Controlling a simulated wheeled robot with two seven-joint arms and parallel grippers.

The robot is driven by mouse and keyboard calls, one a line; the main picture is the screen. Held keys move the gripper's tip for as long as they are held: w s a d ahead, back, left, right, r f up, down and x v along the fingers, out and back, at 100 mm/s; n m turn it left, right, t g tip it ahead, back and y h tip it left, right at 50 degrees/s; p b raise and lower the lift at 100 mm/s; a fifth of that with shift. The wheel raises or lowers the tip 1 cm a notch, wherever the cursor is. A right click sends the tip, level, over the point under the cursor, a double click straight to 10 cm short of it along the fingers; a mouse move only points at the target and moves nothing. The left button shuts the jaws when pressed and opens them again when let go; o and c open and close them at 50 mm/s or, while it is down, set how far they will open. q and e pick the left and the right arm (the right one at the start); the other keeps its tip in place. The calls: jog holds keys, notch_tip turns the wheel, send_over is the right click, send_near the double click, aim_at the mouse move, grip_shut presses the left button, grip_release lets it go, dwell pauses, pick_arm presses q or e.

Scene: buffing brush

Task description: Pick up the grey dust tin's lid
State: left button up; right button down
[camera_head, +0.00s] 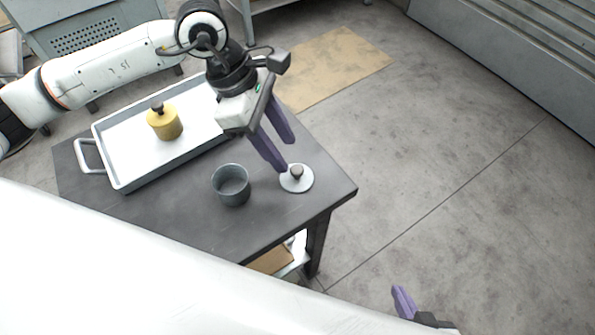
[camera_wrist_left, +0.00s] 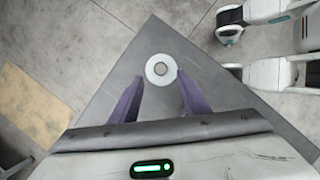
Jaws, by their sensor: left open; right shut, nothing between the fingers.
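The grey tin's lid (camera_head: 297,180) is a pale grey disc with a dark knob, lying on the dark table near its right corner. In the left wrist view the lid (camera_wrist_left: 161,62) lies just beyond and between the fingertips. The open grey tin (camera_head: 231,184) stands upright to the left of the lid. My left gripper (camera_head: 283,156) is open and empty, pointing down above the lid; its fingers also show in the left wrist view (camera_wrist_left: 160,88). I cannot tell the exact gap. My right gripper (camera_head: 402,302) is shut at the bottom right, away from the table.
A white tray (camera_head: 118,172) with grey handles lies on the left of the table (camera_head: 190,220). A yellow tin (camera_head: 165,125) with a dark knob stands in it. Table edges are close to the lid. Grey cabinets stand behind and at the upper right.

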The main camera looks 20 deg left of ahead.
aim_at(296, 169)
pick_arm(q)
jog(key=x, duration=0.5)
jog(key=shift+d+f+p, duration=0.25)
jog(key=shift+f+p, duration=0.05)
jog(key=shift+p, duration=0.1)
grip_shut()
